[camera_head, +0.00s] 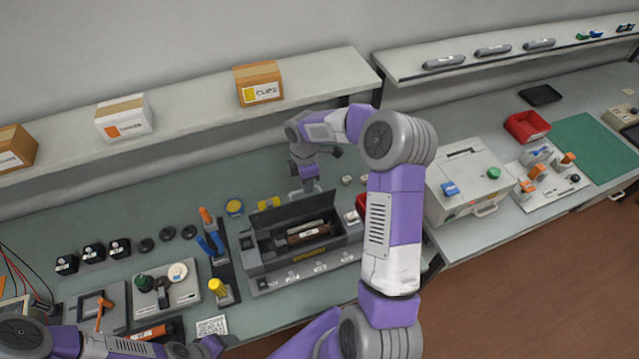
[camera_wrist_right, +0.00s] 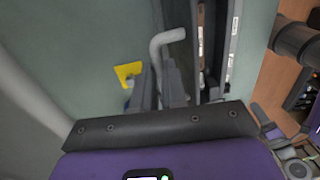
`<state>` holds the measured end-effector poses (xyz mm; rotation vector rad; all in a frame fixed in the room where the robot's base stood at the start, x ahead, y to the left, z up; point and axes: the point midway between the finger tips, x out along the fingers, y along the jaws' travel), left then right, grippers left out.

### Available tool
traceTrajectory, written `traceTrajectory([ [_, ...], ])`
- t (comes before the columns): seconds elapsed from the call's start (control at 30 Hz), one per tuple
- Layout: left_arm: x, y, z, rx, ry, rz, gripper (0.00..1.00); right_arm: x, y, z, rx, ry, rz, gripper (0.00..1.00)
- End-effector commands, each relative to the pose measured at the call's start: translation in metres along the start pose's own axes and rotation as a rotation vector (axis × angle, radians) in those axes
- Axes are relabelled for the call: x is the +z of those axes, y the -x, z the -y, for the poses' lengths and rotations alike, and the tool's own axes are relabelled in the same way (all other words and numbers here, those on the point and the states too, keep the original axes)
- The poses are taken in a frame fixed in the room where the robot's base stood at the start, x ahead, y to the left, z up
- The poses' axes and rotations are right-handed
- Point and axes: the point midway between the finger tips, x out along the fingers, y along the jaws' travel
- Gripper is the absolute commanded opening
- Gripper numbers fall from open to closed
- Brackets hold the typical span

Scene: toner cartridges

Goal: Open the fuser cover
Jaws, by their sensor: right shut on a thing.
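The fuser unit (camera_head: 300,262) is a dark grey box on the bench, with a brownish roller (camera_head: 308,232) visible inside. Its dark cover (camera_head: 280,213) stands raised along the back edge, so the top is open. My right gripper (camera_head: 307,190) is behind the raised cover, reaching down from above. In the right wrist view its two fingers (camera_wrist_right: 158,88) are shut on a light grey bent handle (camera_wrist_right: 166,38) beside the unit. The exact joint between handle and cover is hidden. My left arm is at the lower left; its fingers (camera_head: 207,347) are cut off or unclear.
A tool rack (camera_head: 222,262) with blue and orange handles stands just left of the unit. A red box (camera_head: 362,203) is partly hidden behind my right arm. A white machine (camera_head: 470,180) stands to the right. The shelf (camera_head: 200,105) with boxes runs above the back.

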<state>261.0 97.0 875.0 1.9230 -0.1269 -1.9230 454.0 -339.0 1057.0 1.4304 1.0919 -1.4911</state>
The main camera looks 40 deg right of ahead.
Motion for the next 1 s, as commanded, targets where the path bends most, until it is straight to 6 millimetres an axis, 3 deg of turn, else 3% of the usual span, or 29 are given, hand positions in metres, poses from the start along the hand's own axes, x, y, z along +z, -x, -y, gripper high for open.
traceTrajectory([
  [0.23, 0.000, 0.001, 0.000, 0.000, 0.000, 0.000, 0.67, 0.001, 0.001, 0.000, 0.001, 0.000, 0.002, 0.00],
  [0.27, 0.000, 0.001, 0.000, 0.000, 0.000, 0.000, 0.67, 0.001, 0.001, 0.000, 0.000, 0.000, 0.002, 0.15],
  [0.4, 0.000, 0.001, 0.000, 0.000, 0.000, 0.000, 0.67, 0.002, 0.000, 0.000, 0.000, -0.002, 0.001, 0.37],
  [0.43, 0.000, 0.001, 0.000, 0.000, 0.000, 0.000, 0.67, 0.002, 0.000, 0.001, 0.000, -0.002, 0.001, 0.38],
  [0.77, 0.000, 0.001, 0.000, 0.000, 0.000, 0.000, 0.67, 0.002, 0.005, 0.000, 0.001, -0.002, 0.001, 0.38],
  [1.0, 0.000, 0.000, 0.000, 0.000, 0.000, 0.000, 0.67, 0.001, 0.042, -0.001, 0.005, -0.002, 0.001, 0.38],
])
